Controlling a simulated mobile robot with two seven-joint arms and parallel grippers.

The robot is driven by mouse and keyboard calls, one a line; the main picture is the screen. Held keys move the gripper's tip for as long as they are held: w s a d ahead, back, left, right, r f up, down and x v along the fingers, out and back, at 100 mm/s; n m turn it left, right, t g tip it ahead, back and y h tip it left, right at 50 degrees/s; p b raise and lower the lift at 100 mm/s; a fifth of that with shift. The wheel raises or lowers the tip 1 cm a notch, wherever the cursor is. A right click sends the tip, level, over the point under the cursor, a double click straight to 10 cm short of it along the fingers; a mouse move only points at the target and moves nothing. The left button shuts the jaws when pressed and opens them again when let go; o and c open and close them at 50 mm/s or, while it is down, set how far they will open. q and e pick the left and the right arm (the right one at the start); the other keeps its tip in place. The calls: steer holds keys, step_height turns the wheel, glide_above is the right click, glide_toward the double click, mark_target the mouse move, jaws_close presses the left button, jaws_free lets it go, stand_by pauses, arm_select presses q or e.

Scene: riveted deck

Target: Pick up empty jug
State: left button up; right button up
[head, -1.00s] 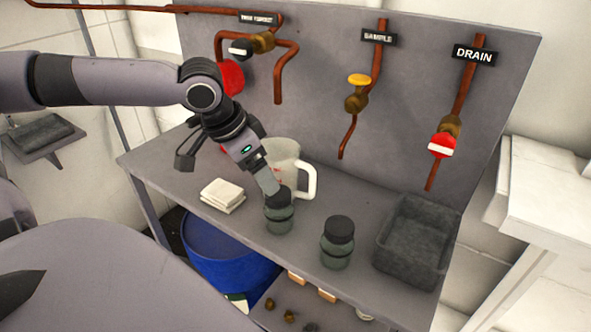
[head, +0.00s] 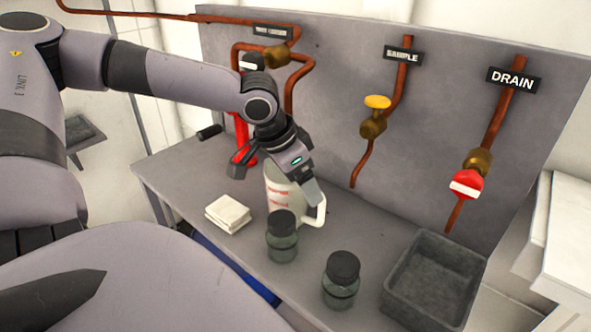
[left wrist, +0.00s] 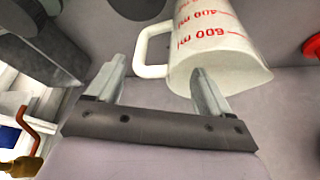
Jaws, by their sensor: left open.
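The jug (head: 279,193) is white with red markings and stands upright on the grey bench beneath the pipes. Its white handle (head: 320,212) points right in the head view. My left gripper (head: 312,190) is open at the handle, its upper part covering some of the jug. In the left wrist view the jug (left wrist: 220,60) shows red millilitre marks, and its handle (left wrist: 143,55) reaches between the spread fingertips of my left gripper (left wrist: 160,74). I cannot tell whether the fingers touch it. The jug's inside is hidden. My right gripper is not in view.
Two dark-capped jars (head: 282,240) (head: 341,282) stand in front of the jug. Folded white cloths (head: 228,214) lie to its left. A grey tray (head: 462,275) is at the right. Copper pipes with valves, including the red drain valve (head: 467,184), run down the back panel.

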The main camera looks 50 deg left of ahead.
mark_target(297, 200)
arm_select(q)
steer(key=shift+x, duration=1.75)
